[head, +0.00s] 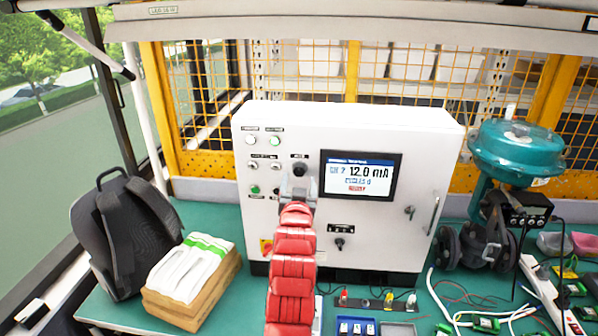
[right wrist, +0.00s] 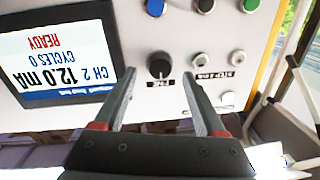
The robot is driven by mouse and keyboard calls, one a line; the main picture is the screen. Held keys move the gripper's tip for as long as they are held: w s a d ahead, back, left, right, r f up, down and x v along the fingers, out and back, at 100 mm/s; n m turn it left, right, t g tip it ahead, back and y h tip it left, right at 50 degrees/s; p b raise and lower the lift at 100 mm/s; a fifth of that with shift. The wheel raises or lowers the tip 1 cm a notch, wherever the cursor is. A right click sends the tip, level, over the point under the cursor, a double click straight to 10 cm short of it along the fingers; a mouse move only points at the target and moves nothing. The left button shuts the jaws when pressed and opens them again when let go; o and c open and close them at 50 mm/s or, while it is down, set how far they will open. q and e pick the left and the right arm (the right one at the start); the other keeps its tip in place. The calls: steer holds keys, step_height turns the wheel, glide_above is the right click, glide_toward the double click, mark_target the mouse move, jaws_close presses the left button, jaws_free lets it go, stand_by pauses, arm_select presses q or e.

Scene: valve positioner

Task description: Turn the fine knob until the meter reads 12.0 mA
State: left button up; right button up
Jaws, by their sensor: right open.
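The white control cabinet (head: 385,240) carries a meter screen (head: 359,176) that reads 12.0 mA. In the right wrist view the upside-down screen (right wrist: 55,50) shows CH 2, 12.0 mA, CYCLES 0 and READY. A round black knob (head: 299,168) is left of the screen; its small label is hard to read. In the right wrist view the knob (right wrist: 160,65) appears between the two finger tips. My right gripper (right wrist: 160,84) is open, its fingers apart on either side of the knob with visible gaps. In the head view the right gripper (head: 298,186) covers the panel just below the knob. My left gripper is out of view.
Several buttons and switches (head: 275,141) sit left of the knob. A black backpack (head: 118,235) and a cardboard box (head: 190,290) stand at left on the green table (head: 225,218). A teal valve actuator (head: 518,150), wires and small boards crowd the right.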

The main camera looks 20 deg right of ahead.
mark_target(299, 173)
steer(key=shift+p+x, duration=0.4)
steer(key=shift+x, duration=1.2)
